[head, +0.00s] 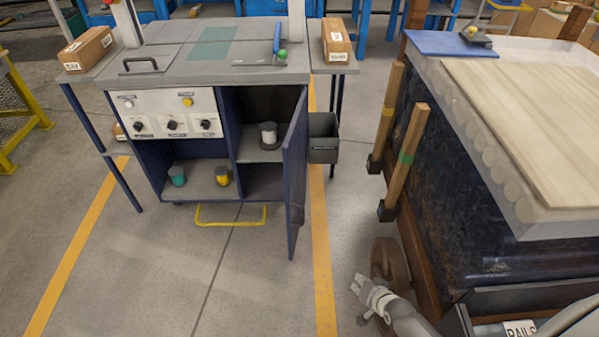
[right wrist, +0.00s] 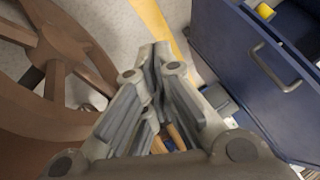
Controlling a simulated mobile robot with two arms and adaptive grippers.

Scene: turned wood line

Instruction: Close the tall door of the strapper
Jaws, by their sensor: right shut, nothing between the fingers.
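The strapper (head: 195,65) is a grey-topped cabinet with dark blue sides. Its tall door (head: 295,175) is dark blue, hinged at the cabinet's right side, and stands wide open, seen nearly edge-on. The compartment behind it shows a shelf with a grey and white spool (head: 268,135). My right gripper (head: 360,285) is low at the bottom right, apart from the door, to its right and nearer to me. In the right wrist view the right gripper (right wrist: 155,52) is shut and empty. My left gripper is not in view.
A cart with a wooden-topped load (head: 530,105) fills the right side; its brown wheel (head: 385,257) is beside my right gripper. A grey bin (head: 323,140) hangs behind the door. A yellow bar (head: 230,222) sticks out low in front. Floor before the cabinet is clear.

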